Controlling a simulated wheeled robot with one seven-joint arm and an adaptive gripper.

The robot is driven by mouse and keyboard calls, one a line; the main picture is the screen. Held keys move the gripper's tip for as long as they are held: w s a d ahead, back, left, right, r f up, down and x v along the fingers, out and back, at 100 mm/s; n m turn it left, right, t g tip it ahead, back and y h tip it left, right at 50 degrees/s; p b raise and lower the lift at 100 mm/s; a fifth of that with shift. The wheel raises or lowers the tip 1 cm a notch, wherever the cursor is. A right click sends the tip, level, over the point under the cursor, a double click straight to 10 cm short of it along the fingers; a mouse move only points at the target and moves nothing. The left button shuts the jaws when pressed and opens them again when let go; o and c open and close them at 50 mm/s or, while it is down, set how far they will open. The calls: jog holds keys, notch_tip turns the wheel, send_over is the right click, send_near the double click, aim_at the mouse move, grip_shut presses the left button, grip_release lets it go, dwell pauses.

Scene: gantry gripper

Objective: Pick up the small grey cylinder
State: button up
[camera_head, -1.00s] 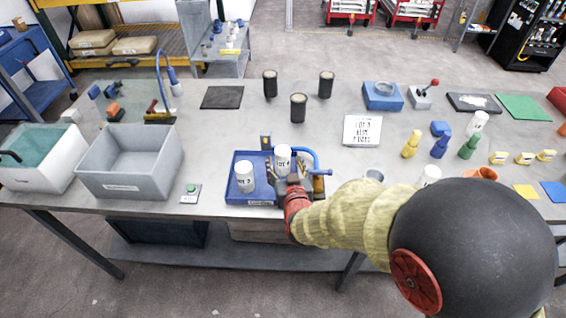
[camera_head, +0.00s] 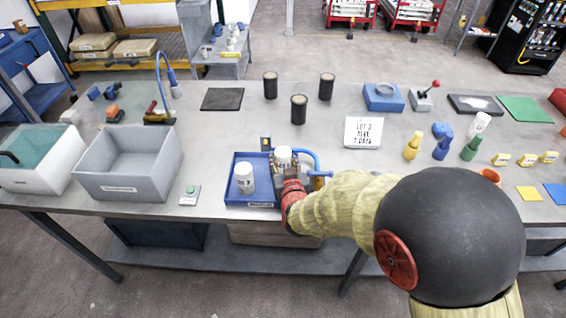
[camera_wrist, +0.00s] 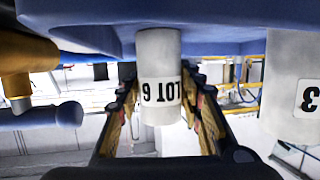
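A small pale grey-white cylinder marked LOT 6 (camera_wrist: 160,55) stands in the blue tray (camera_head: 236,200); its upper part also shows in the head view (camera_head: 283,153). My gripper (camera_wrist: 158,80) has one finger on each side of it, with narrow gaps visible, so it looks open around it. In the head view my gripper (camera_head: 287,170) hides the cylinder's lower part. A second pale cylinder (camera_head: 244,179) stands at the tray's left and shows at the right in the wrist view (camera_wrist: 292,90). The wrist picture is upside down.
A blue curved tube (camera_head: 305,153) and a brass-coloured piece (camera_head: 317,180) lie close to my gripper. A grey bin (camera_head: 127,188) stands left of the tray.

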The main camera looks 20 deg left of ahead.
grip_shut()
jog(key=shift+r, duration=0.1)
dwell(0.4)
